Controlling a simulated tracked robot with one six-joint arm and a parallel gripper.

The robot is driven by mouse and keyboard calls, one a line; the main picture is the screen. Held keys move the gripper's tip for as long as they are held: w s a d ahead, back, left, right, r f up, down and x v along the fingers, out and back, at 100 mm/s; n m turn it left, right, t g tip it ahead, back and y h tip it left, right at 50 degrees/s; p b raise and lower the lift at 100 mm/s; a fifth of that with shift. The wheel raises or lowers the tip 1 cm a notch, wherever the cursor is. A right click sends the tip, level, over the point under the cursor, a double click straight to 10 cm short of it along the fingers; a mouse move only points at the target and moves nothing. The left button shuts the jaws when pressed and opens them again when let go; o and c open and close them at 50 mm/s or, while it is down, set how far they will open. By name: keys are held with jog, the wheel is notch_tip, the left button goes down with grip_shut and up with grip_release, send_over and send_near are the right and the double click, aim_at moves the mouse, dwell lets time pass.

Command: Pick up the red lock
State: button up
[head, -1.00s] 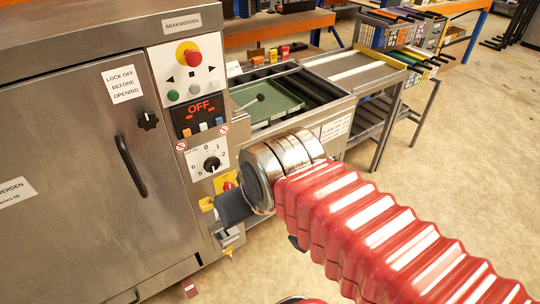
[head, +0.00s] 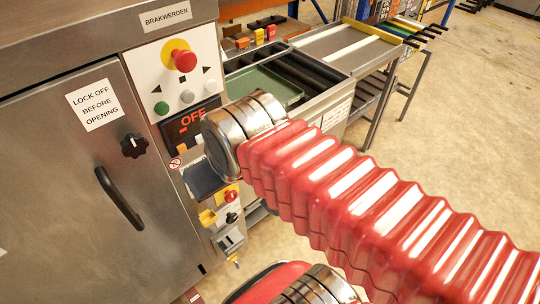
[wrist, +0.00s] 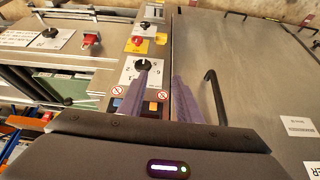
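The steel machine's door has a black handle (head: 119,199). Its panel carries a red button (head: 185,60) and a yellow-and-red switch (head: 228,194). A green tray (head: 270,84) lies on the conveyor between the panel and the shelf. Open floor (head: 450,130) is at right.

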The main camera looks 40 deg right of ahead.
jog(key=shift+w+a, duration=0.15)
jog(key=shift+w, duration=0.35)
jog(key=shift+o, duration=0.5)
jog(key=shift+o, duration=1.4)
jog(key=shift+f, duration=0.25)
jog(key=shift+o, duration=1.1)
jog(key=w+d+f+m+g+y, duration=0.1)
jog(key=w+f+m+g+y, duration=0.1)
jog(key=f+m, duration=0.5)
jog(key=shift+w+f+m+y, duration=0.4)
jog(key=shift+w+m+y, duration=0.25)
jog(key=shift+y, duration=0.35)
jog(key=w+d+f+m+t, duration=0.2)
jog(key=d+f+m, duration=0.2)
jog(key=d+m, duration=0.3)
jog(key=w+d+f+m+t+y, duration=0.1)
jog(key=w+d+f+m+t, duration=0.15)
jog(key=d+m, duration=0.35)
jog(key=w+d+f+m+t, duration=0.1)
jog(key=d+f+m+t, duration=0.25)
jog(key=d+m, duration=0.35)
jog(key=s+d+f+m+h, duration=0.3)
jog(key=d+f+m, duration=0.3)
jog(key=d, duration=0.4)
jog(key=shift+s+d+f+m+t+h, duration=0.25)
jog(key=shift+s+f+m+t+h, duration=0.1)
jog(key=shift+m+h, duration=0.4)
